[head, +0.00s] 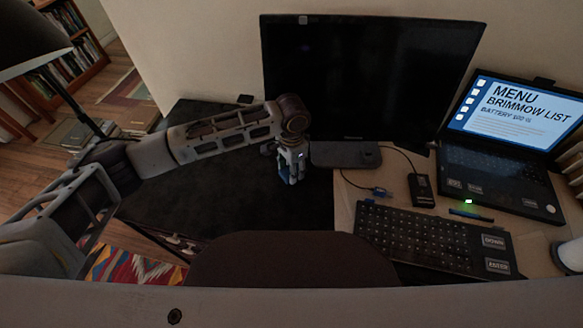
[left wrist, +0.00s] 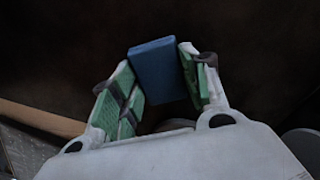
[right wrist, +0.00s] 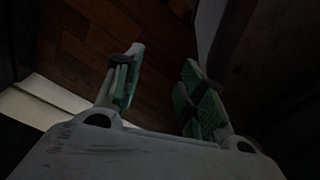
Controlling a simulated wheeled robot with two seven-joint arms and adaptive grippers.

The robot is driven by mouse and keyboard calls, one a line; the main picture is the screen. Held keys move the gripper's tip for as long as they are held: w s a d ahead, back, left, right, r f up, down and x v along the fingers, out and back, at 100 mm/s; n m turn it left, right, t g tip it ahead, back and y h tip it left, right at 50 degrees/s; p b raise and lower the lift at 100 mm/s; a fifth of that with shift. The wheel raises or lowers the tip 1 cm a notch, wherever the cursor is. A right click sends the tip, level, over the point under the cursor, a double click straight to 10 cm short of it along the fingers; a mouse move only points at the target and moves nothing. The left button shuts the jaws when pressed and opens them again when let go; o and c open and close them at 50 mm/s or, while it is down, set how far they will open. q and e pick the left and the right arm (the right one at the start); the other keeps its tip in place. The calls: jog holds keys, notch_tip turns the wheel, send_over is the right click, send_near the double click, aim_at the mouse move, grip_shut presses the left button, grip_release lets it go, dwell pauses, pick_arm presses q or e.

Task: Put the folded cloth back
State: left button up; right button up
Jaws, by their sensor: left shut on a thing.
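The folded cloth (left wrist: 153,72) is a small flat blue block between the fingers of my left gripper (left wrist: 158,58) in the left wrist view. The left gripper is shut on it. In the head view my left gripper (head: 291,172) points down over the dark desk mat, just left of the grey dock below the monitor. Only a little blue shows at its tips there, and I cannot tell its height above the surface. My right gripper (right wrist: 162,62) is open and empty above a wooden floor in the right wrist view; it is not in the head view.
A large monitor (head: 365,75) stands behind the grey dock (head: 345,154). To the right are a keyboard (head: 430,238), a black device (head: 421,190) with cables, a small pen-like item (head: 471,215) and an open laptop (head: 500,172). The dark mat (head: 240,205) is mostly bare.

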pick_arm(q)
jog(key=o, duration=0.5)
jog(key=shift+c, duration=0.2)
jog(key=shift+o, duration=0.9)
pick_arm(e)
jog(key=shift+s+d+f, duration=0.15)
jog(key=shift+s+f, duration=0.05)
jog(key=shift+s, duration=0.3)
jog(key=shift+w, duration=0.15)
pick_arm(q)
jog(key=shift+r, duration=0.55)
notch_tip(320, 180, up, 11)
jog(key=p, duration=0.1)
pick_arm(e)
jog(key=shift+s+d, duration=0.65)
jog(key=shift+s, duration=0.15)
